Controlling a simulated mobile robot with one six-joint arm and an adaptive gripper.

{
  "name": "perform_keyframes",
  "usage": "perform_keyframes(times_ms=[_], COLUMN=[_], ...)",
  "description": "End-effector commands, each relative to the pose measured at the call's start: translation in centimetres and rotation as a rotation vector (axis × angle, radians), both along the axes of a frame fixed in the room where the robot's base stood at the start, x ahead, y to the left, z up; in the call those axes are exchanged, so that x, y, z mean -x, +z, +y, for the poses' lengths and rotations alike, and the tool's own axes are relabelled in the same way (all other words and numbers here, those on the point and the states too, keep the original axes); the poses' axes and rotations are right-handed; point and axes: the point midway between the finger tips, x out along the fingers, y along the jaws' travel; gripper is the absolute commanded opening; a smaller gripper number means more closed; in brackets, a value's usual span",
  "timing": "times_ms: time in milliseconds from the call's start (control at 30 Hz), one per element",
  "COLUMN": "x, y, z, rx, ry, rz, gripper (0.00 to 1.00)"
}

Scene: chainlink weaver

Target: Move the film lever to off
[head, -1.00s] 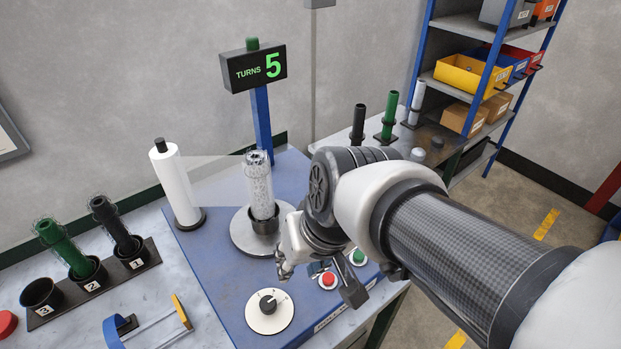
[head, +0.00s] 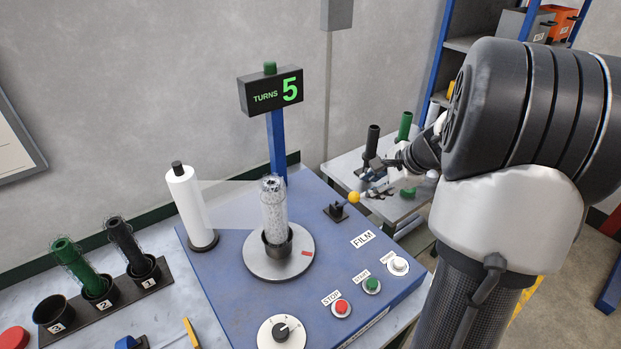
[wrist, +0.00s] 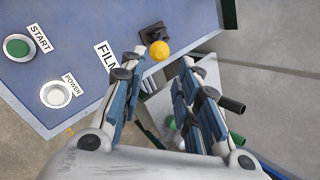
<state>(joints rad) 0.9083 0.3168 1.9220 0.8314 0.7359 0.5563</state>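The film lever is a short black lever with a yellow ball knob (head: 353,197) on a dark base (head: 335,211) at the blue bench's right rear, behind the FILM label (head: 363,239). Its arm leans to the right in the head view. In the wrist view the yellow knob (wrist: 159,50) sits just beyond and between my fingertips. My gripper (wrist: 160,64) is open and empty, its two blue-grey fingers apart. In the head view my gripper (head: 367,185) is at the right of the knob. Whether a finger touches the knob I cannot tell.
A film-wrapped roll (head: 273,208) stands on the turntable (head: 262,267), with film stretched from the white film roll (head: 188,203). The stop button (head: 341,307), start button (head: 372,285) and power button (head: 398,265) line the front. A side table (head: 350,168) with tubes is behind my gripper.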

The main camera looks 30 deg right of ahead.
Motion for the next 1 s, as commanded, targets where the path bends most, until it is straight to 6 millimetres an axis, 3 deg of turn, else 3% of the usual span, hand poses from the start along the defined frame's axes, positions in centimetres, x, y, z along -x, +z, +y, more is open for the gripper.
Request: perform_keyframes(times_ms=[167, 700, 1000], x=[-0.8, -7.4, -9.7], y=[-1.5, -10.9, -13.8], z=[-0.5, 0.4, 0.6], rx=[-0.015, -0.012, -0.010], ry=[-0.025, -0.020, -0.020], rz=[-0.002, -0.002, -0.002], gripper=[0.30, 0.30, 0.30])
